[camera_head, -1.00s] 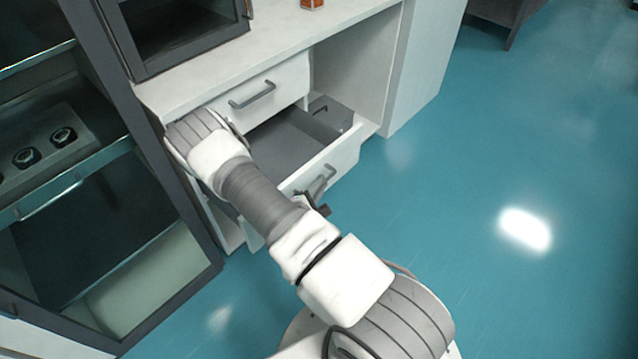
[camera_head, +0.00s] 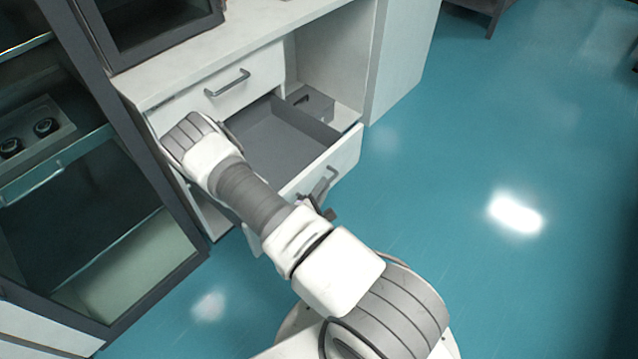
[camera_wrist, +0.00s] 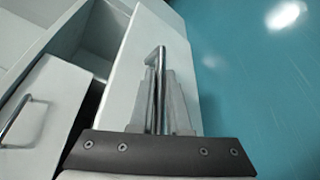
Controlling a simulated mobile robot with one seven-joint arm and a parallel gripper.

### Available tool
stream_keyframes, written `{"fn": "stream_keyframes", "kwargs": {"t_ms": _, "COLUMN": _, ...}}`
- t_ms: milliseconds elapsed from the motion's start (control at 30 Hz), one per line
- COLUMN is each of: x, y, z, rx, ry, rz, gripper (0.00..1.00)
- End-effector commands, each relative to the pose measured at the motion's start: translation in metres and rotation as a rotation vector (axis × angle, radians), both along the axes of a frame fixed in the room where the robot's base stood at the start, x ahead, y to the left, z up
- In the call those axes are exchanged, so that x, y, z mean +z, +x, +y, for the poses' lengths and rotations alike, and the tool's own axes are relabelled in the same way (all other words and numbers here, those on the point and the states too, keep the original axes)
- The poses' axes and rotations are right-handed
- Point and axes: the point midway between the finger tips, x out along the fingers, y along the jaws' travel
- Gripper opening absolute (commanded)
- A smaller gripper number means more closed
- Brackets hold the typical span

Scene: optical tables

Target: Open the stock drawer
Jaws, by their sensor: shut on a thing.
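The lower drawer (camera_head: 348,156) stands pulled out from the white cabinet, and its grey inside (camera_head: 268,140) looks empty. Its white front also shows in the wrist view (camera_wrist: 122,75). My gripper (camera_wrist: 161,98) is shut on the drawer's bar handle (camera_wrist: 156,58), with a finger on each side of it. In the head view the handle (camera_head: 325,182) shows beside my arm, which hides part of the drawer front and most of the gripper. The upper drawer (camera_head: 250,78) is closed, with its own bar handle (camera_head: 228,83).
A grey box (camera_head: 310,102) sits in the open cabinet bay beside the drawer. A dark-framed glass cabinet (camera_head: 130,200) stands close at the left. A dark glass-fronted unit (camera_head: 155,25) stands on the countertop (camera_head: 245,35). The teal floor (camera_head: 450,160) at the right is clear.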

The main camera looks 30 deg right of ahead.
Motion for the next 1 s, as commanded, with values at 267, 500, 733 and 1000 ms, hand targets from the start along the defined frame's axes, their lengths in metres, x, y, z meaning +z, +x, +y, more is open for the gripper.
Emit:
{"fn": "stream_keyframes", "kwargs": {"t_ms": 267, "x": -0.0003, "y": -0.0070, "z": -0.0015, "rx": 0.001, "ry": 0.002, "rz": 0.000, "gripper": 0.00}}
{"fn": "stream_keyframes", "kwargs": {"t_ms": 500, "x": -0.0005, "y": -0.0078, "z": -0.0018, "rx": 0.001, "ry": 0.002, "rz": 0.000, "gripper": 0.00}}
{"fn": "stream_keyframes", "kwargs": {"t_ms": 733, "x": -0.0005, "y": -0.0077, "z": -0.0017, "rx": 0.001, "ry": 0.002, "rz": 0.000, "gripper": 0.24}}
{"fn": "stream_keyframes", "kwargs": {"t_ms": 1000, "x": -0.0002, "y": -0.0076, "z": -0.0023, "rx": 0.001, "ry": 0.001, "rz": -0.001, "gripper": 0.45}}
